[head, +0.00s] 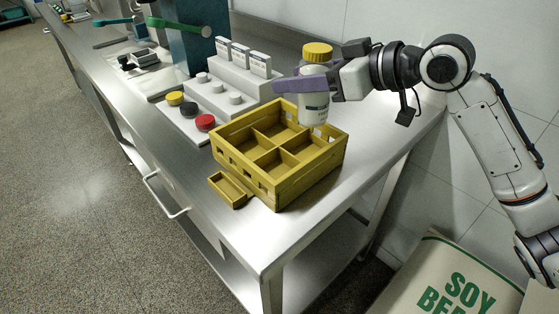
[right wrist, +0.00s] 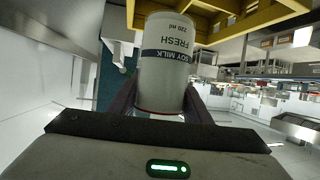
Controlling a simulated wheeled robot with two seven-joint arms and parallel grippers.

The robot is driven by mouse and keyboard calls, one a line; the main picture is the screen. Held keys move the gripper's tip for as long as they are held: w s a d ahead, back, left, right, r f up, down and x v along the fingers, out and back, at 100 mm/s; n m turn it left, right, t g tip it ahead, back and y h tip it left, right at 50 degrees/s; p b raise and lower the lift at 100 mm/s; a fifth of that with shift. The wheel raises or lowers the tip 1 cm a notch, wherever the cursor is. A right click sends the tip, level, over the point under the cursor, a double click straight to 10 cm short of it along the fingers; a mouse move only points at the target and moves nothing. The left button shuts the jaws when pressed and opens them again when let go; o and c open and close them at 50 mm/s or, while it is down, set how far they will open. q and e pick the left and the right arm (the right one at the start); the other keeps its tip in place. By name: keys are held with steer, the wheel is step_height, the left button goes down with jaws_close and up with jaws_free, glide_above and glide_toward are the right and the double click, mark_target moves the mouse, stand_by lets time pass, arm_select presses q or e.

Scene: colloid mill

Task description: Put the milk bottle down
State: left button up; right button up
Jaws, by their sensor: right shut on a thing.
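The milk bottle (head: 314,104) is white with a yellow cap and stands about upright at the back right corner of the yellow crate. My right gripper (head: 303,86), with purple fingers, is shut around the bottle's body. In the right wrist view the bottle (right wrist: 166,62) sits between the fingers, its label reading "FRESH" and "SOY MILK". The yellow crate (head: 285,188) has several compartments, which look empty. The bottle's lower end overlaps the crate's back rim in the head view; I cannot tell whether it touches. My left gripper is not in view.
A small yellow tray (head: 228,190) lies left of the crate. Behind it are red, black and yellow caps (head: 205,122) and a white stepped stand (head: 236,90) with labelled cards. The steel counter (head: 262,236) is clear in front. A soy bean sack (head: 450,280) stands on the floor.

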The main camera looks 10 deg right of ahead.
step_height(320, 180, down, 10)
steer(key=shift+r+b, duration=0.15)
steer(key=shift+b, duration=0.55)
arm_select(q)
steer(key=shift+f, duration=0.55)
arm_select(e)
steer(key=o, duration=1.2)
steer(key=shift+f, duration=0.25)
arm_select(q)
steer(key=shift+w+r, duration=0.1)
arm_select(e)
steer(key=shift+o, duration=0.2)
steer(key=shift+r, duration=0.15)
